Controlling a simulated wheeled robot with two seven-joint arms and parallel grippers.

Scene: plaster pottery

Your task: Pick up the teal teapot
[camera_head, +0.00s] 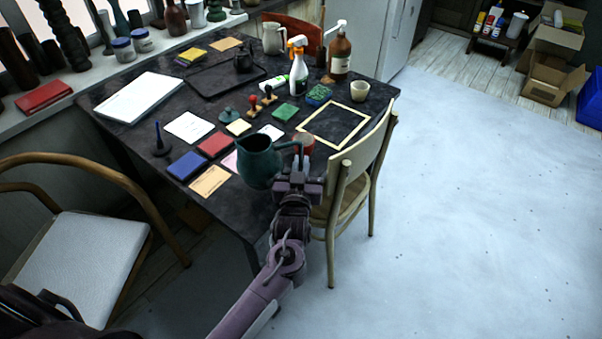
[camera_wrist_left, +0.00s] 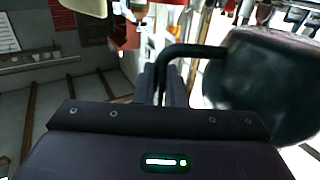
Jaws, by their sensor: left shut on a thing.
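The teal teapot (camera_head: 257,161) is at the table's near edge in the head view, upright and without its lid. My left gripper (camera_head: 299,170) is at its right side, shut on its handle. In the left wrist view, the dark handle (camera_wrist_left: 191,50) bends from the fingers (camera_wrist_left: 168,82) to the round teapot body (camera_wrist_left: 268,85) at the right. The fingertips are partly hidden by the handle. I cannot tell whether the teapot's base touches the table. My right gripper is not in view.
The dark table (camera_head: 133,106) is crowded. A red tin (camera_head: 303,143) is close behind the gripper; blue (camera_head: 187,166) and red (camera_head: 214,145) blocks lie left of the teapot. A wooden chair (camera_head: 352,178) stands at right, a white-seated chair (camera_head: 78,262) at left.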

